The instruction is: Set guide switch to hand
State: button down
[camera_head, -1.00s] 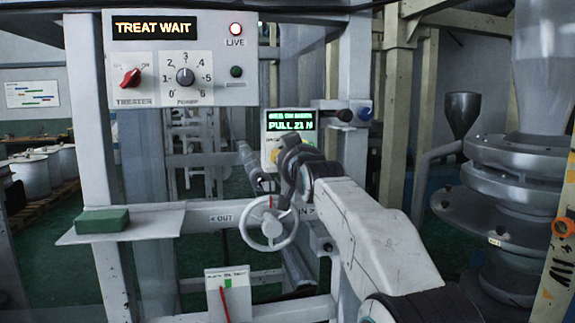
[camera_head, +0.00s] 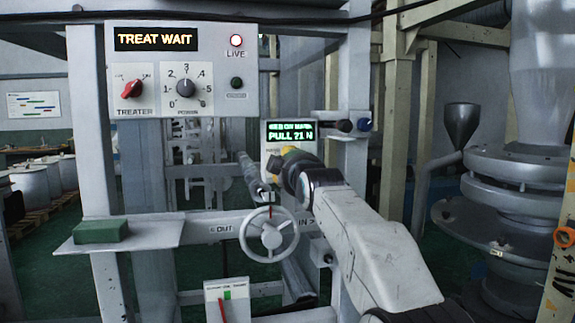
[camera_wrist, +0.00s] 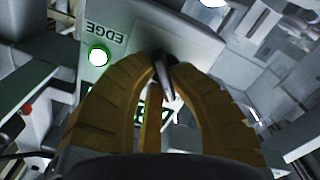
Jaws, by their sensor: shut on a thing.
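The guide switch shows in the wrist view as a dark, slim lever (camera_wrist: 168,85) on a pale panel (camera_wrist: 140,28). My gripper (camera_wrist: 165,65) has its yellow fingers closed around this lever. The panel bears the upside-down word EDGE and a lit green lamp (camera_wrist: 98,56). In the head view my gripper (camera_head: 284,160) reaches the panel's lower part, below the green display (camera_head: 290,131), which reads PULL 21 N. My gripper and arm hide the switch there, and I cannot tell its setting.
A handwheel (camera_head: 269,234) stands below left of my gripper, between OUT and IN marks. A treater panel (camera_head: 208,97) with a red switch and a dial is at upper left. A green block (camera_head: 101,231) lies on a shelf. Dark and blue knobs are right of the display.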

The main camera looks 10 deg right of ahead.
jog(key=shift+r+n, duration=0.15)
jog(key=shift+n, duration=0.55)
jog(key=c, duration=1.1)
grip_release()
jog(key=shift+c, duration=0.2)
jog(key=shift+s, duration=0.1)
jog(key=s, duration=1.1)
jog(key=shift+s, duration=0.4)
